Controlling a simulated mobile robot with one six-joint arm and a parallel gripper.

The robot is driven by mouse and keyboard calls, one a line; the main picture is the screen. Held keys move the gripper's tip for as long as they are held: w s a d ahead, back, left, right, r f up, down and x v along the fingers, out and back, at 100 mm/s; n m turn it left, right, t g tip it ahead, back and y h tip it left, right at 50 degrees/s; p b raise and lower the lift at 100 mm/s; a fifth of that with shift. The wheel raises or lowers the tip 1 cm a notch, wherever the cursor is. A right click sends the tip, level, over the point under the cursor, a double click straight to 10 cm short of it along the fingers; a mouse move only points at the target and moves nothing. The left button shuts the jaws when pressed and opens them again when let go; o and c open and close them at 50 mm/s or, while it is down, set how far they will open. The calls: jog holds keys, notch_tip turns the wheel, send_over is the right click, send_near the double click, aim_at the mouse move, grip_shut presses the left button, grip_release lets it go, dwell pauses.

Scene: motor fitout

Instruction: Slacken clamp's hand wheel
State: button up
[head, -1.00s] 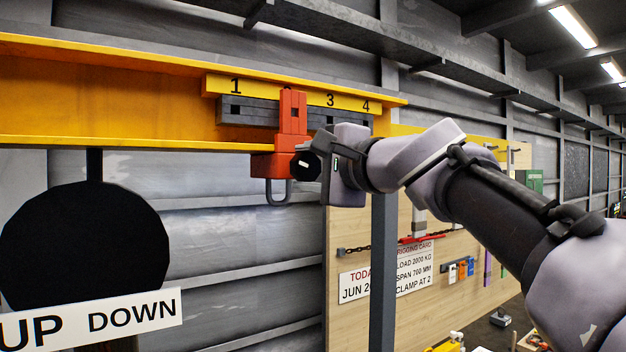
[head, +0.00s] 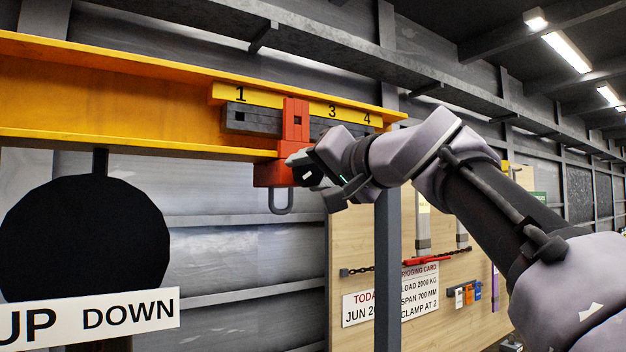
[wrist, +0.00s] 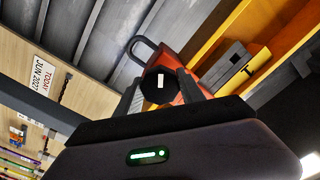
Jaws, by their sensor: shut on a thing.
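The red-orange clamp (head: 296,120) hangs on the yellow beam at the spot between the marks 1 and 3, with a grey shackle (head: 282,203) below it. Its black hand wheel (head: 309,172) with a white mark faces to the right. My gripper (head: 308,170) is at the wheel, shut on it, with the wrist tilted. In the wrist view the black wheel (wrist: 159,85) with its white mark sits between the two fingers of my gripper (wrist: 160,92), and the clamp (wrist: 188,88) is behind it.
The yellow beam (head: 130,110) runs across the upper left. A black disc (head: 85,235) with an UP DOWN sign (head: 95,317) stands at the left. A grey post (head: 388,270) and a wooden board with a rigging card (head: 418,290) reading "CLAMP AT 2" are below my arm.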

jog(key=n+b, duration=0.1)
jog(key=n, duration=0.3)
jog(key=shift+r+n, duration=0.1)
jog(key=shift+n, duration=0.2)
dwell(0.4)
jog(key=o, duration=1.4)
jog(key=shift+c, duration=0.2)
